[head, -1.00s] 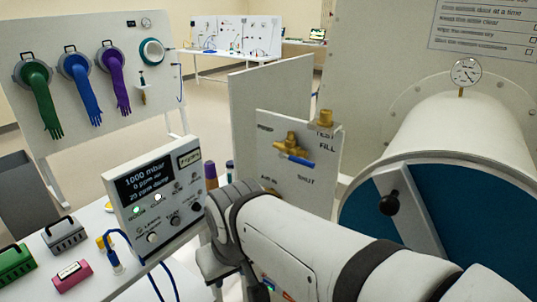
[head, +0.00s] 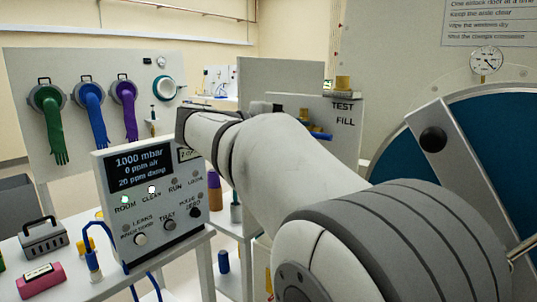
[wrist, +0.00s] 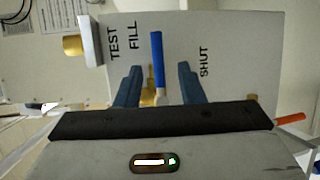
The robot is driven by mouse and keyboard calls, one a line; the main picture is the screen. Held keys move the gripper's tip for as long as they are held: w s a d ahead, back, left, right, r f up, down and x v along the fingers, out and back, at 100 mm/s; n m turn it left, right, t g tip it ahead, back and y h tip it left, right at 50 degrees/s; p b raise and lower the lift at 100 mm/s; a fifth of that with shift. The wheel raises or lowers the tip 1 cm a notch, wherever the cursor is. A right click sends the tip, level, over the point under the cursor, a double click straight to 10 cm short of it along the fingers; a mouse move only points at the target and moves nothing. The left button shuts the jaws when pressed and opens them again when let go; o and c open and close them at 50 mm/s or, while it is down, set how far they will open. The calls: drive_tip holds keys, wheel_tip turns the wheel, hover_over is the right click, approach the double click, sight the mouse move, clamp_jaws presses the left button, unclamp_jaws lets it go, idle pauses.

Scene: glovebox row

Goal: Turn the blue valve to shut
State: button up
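The blue valve handle (wrist: 157,60) sticks out from a brass valve body (wrist: 150,97) on a pale panel, between the printed words FILL and SHUT. In the head view the blue handle (head: 320,136) shows only in part, pointing right below FILL; my arm hides most of the valve and the SHUT label. My gripper (wrist: 159,72) is open in the wrist view, with one dark blue finger on the FILL side of the handle and one on the SHUT side. A gap shows on both sides. Whether the fingers reach the handle's depth I cannot tell.
A grey control box (head: 150,190) with a display reading 1000 mbar stands left of my arm. A round blue door (head: 490,130) with a pale bar and black knob is at the right. A brass fitting (wrist: 74,46) sits by the TEST label.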

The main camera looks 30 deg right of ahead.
sight(324, 136)
drive_tip(key=d, duration=0.5)
drive_tip(key=d+f, duration=0.1)
drive_tip(key=d, duration=0.1)
drive_tip(key=shift+d+f, duration=0.1)
drive_tip(key=shift+d, duration=0.2)
clamp_jaws()
idle(0.4)
